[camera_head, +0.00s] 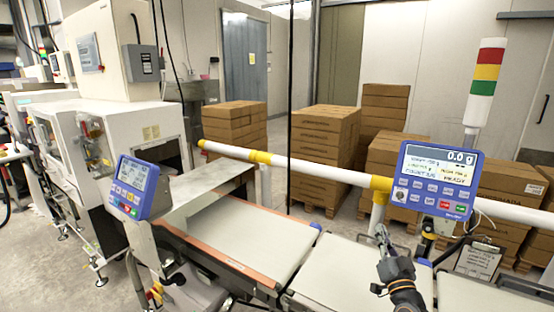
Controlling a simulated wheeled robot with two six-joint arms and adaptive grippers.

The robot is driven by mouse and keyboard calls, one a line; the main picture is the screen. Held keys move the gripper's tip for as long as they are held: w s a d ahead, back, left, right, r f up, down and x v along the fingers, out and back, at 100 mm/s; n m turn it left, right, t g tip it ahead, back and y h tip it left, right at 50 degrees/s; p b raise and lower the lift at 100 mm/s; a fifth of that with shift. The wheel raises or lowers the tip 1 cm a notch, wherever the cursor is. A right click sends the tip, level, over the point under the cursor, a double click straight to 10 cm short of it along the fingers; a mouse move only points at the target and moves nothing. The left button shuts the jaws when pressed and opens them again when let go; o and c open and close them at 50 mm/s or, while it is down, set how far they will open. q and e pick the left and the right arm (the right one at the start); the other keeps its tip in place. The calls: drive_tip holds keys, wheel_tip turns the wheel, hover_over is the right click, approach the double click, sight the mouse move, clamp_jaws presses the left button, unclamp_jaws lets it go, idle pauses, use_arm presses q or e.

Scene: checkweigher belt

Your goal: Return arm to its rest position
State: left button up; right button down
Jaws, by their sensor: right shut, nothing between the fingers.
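My right gripper (381,236) shows at the lower right, with its dark arm coming in from the bottom edge. Its fingers are shut with nothing between them. It is over the far part of the pale belt (335,277), below and left of the blue weigher display (437,181), and looks apart from the display. The display screen reads 0.0 g. My left gripper is not in view.
A white and yellow rail (290,163) runs behind the belts. A second blue control panel (136,187) stands at left, by a white machine (115,130). Stacked cartons (325,150) fill the back. The wider belt (250,240) is bare.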

drive_tip(key=s+a+f+n+g+y, duration=0.55)
drive_tip(key=s+a+f+g, duration=0.25)
drive_tip(key=s+a+f, duration=0.4)
drive_tip(key=s+d+f+g+h, duration=0.3)
drive_tip(key=s+f+g, duration=0.25)
drive_tip(key=s, duration=0.55)
drive_tip(key=s+d+f+g+h, duration=0.3)
drive_tip(key=s+f+g, duration=0.25)
drive_tip(key=s, duration=0.55)
wheel_tip(320, 180, down, 24)
drive_tip(key=s+d, duration=0.2)
drive_tip(key=d, duration=0.1)
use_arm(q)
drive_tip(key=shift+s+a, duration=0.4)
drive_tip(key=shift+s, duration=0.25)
use_arm(e)
drive_tip(key=s+f+g, duration=0.1)
drive_tip(key=s+f, duration=1.7)
drive_tip(key=s, duration=0.1)
drive_tip(key=shift+s+d, duration=0.15)
drive_tip(key=shift+d, duration=0.3)
